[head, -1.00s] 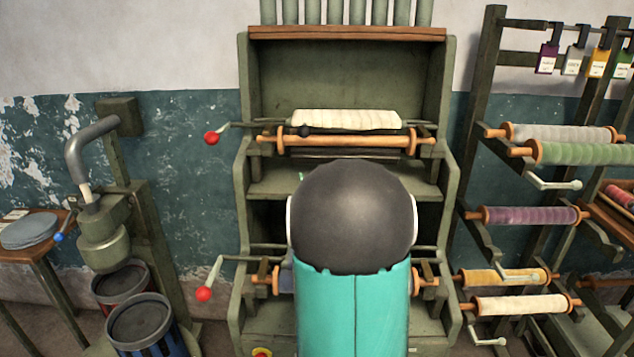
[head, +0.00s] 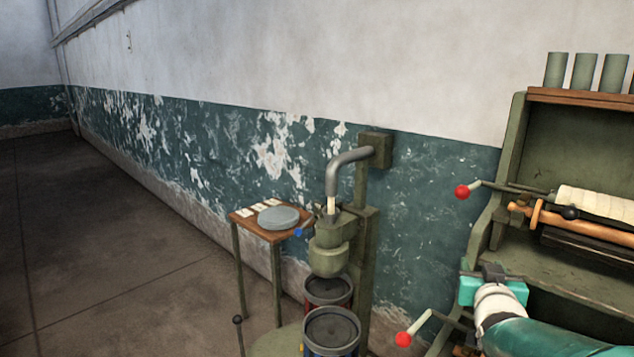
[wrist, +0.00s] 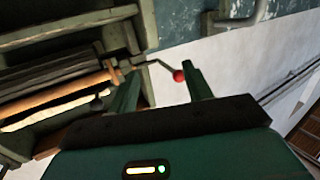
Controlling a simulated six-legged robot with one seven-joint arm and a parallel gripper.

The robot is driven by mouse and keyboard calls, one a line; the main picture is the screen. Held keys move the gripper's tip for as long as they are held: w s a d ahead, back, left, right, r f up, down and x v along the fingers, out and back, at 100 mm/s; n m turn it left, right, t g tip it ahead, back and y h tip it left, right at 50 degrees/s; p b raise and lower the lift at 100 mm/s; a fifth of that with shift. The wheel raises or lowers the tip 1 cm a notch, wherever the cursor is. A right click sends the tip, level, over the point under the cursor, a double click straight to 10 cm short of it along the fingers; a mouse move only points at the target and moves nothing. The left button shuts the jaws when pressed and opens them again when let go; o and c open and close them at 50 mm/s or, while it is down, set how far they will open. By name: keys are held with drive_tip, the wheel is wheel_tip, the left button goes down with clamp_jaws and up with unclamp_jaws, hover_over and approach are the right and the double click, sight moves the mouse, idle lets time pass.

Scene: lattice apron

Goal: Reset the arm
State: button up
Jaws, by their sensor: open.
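My gripper (wrist: 162,72) shows in the wrist view with its two green fingers spread apart and nothing between them. In the head view my gripper (head: 484,272) is at the lower right, in front of the left side of the green roller machine (head: 507,170). My teal arm comes in from the bottom right corner. In the wrist view the machine's upper crank, with a red knob (wrist: 178,76), lies beyond the fingers. I cannot tell from the picture how far away it is.
The machine's lower crank knob (head: 403,339) sticks out left of my arm. A press with a grey pipe (head: 345,165) stands left, above two cans (head: 331,330). The floor (head: 110,240) at far left is clear.

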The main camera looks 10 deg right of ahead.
drive_tip(key=s+a+f+n+g+y, duration=0.1)
drive_tip(key=s+a+g+y, duration=0.15)
drive_tip(key=a, duration=0.45)
drive_tip(key=s+a+f+n+g+y, duration=0.1)
drive_tip(key=s+a+f+g+y, duration=0.15)
drive_tip(key=a, duration=0.45)
drive_tip(key=s+a+f+n+g+y, duration=0.2)
drive_tip(key=s+a+g, duration=0.2)
drive_tip(key=s+a, duration=0.6)
drive_tip(key=s, duration=0.4)
drive_tip(key=shift+a+f+n+g, duration=0.3)
drive_tip(key=shift+f, duration=0.05)
drive_tip(key=c, duration=0.3)
drive_tip(key=shift+d, duration=0.25)
